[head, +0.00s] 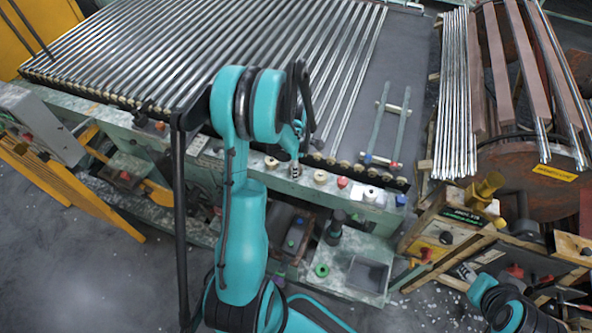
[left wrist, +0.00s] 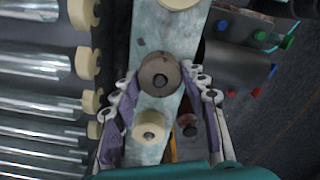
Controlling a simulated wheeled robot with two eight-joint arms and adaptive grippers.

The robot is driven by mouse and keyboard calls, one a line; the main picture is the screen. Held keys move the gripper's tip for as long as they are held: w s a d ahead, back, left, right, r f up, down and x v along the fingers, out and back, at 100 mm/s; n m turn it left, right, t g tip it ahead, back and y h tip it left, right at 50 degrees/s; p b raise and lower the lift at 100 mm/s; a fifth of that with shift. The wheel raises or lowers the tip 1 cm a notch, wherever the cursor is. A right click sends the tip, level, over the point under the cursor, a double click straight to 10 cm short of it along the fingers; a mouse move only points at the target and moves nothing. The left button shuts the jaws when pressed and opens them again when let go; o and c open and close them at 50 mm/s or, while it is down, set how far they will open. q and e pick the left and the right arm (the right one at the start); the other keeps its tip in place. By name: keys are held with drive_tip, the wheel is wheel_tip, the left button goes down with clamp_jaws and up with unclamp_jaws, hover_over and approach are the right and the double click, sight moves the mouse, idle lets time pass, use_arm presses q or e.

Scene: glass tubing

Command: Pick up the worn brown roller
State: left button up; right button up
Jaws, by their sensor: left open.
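The worn brown roller (left wrist: 160,75) is a round, dull brown piece with a dark centre hole, on the pale green rail (left wrist: 152,38) in the left wrist view. My left gripper (left wrist: 158,82) is open. Its purple-padded fingers lie on either side of the brown roller, apart from it. In the head view my left gripper (head: 295,168) is over the front rail of the tube table, where the arm and fingers mostly hide the brown roller. My right arm shows at the lower right of the head view; its gripper (head: 466,272) is small and unclear.
A cream roller (left wrist: 150,126) sits near the brown one on the rail. Other rollers, including a red one (head: 342,182), stand along the front rail. Glass tubes (head: 200,50) cover the table behind. Loose rods (head: 455,100) lie at the right.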

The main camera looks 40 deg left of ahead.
use_arm(q)
drive_tip(key=c, duration=0.7)
